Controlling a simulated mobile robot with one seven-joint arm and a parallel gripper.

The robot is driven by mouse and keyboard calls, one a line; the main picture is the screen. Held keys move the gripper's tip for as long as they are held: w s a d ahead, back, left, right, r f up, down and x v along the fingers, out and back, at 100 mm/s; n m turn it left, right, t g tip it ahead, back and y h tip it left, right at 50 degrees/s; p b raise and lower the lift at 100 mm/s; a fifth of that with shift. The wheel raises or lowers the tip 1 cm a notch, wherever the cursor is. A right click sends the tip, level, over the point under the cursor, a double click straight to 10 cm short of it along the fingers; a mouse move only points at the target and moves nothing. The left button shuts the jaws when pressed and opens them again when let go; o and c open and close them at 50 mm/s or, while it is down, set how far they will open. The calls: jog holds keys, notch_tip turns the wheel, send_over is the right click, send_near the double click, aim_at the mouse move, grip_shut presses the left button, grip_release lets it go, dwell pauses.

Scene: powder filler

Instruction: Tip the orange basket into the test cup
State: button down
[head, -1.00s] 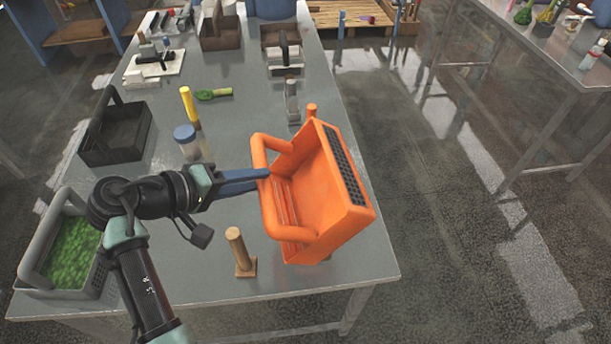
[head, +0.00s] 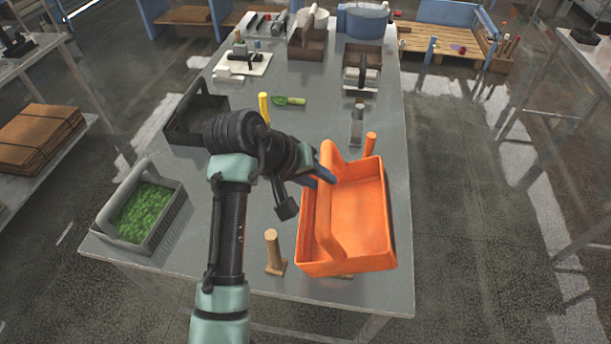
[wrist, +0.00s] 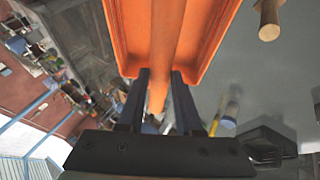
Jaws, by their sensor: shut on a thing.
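The orange basket (head: 352,262) is at the right side of the table in the head view, near the front right corner. Its open top faces up towards the camera and its inside looks empty. My gripper (head: 325,172) reaches it from the left and is shut on its long handle. In the wrist view the two fingers (wrist: 157,85) straddle the orange handle, with the basket (wrist: 125,30) beyond them. The basket seems held above the table, but the gap cannot be judged. I cannot make out the test cup; my arm covers part of the table.
A grey basket of green pieces (head: 184,208) stands front left, with a dark basket (head: 168,128) behind. A wooden post (head: 273,250) stands left of the orange basket.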

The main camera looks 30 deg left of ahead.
jog(key=w+d+r+m+g+y+p, duration=0.1)
jog(key=w+d+r+g+y+p, duration=0.1)
jog(key=d+y+p, duration=0.2)
jog(key=shift+w+d+y, duration=0.15)
jog(key=shift+d+y, duration=0.15)
jog(key=shift+d, duration=0.55)
